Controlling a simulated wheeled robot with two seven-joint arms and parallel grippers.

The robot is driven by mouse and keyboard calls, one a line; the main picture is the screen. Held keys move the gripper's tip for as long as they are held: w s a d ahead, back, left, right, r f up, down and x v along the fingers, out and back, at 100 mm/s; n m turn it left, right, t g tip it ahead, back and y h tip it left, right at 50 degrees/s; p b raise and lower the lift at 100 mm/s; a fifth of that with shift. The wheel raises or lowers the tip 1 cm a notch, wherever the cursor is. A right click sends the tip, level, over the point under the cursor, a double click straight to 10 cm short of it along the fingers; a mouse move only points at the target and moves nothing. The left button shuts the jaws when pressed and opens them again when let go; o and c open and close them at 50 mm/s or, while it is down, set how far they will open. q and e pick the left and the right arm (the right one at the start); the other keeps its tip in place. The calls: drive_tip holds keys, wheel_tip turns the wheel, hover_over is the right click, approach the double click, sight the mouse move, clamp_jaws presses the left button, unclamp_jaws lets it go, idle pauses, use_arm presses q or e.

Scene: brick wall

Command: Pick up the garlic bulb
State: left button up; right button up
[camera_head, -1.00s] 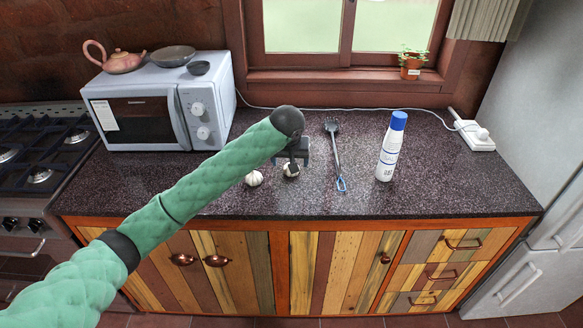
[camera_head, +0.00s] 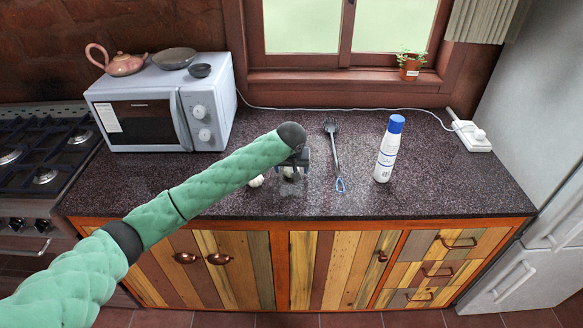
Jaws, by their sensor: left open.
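Two small whitish bulbs sit on the dark speckled countertop (camera_head: 420,192), near its front middle. One garlic bulb (camera_head: 257,181) is partly hidden behind my green left arm. The other pale bulb (camera_head: 289,172) is directly at my left gripper (camera_head: 292,171), mostly covered by its dark fingers. My left gripper is open and reaches down over that second bulb. I cannot tell whether the fingers touch it. My right gripper is not in view.
A dark slotted utensil with a blue handle end (camera_head: 335,150) lies just right of the gripper. A white bottle with a blue cap (camera_head: 388,150) stands further right. A microwave (camera_head: 140,120) is at the left, a stove (camera_head: 45,150) beyond it.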

use_arm(q)
drive_tip(key=shift+w+f, duration=0.1)
drive_tip(key=shift+f, duration=0.2)
drive_tip(key=c, duration=1)
drive_tip(key=shift+r, duration=0.1)
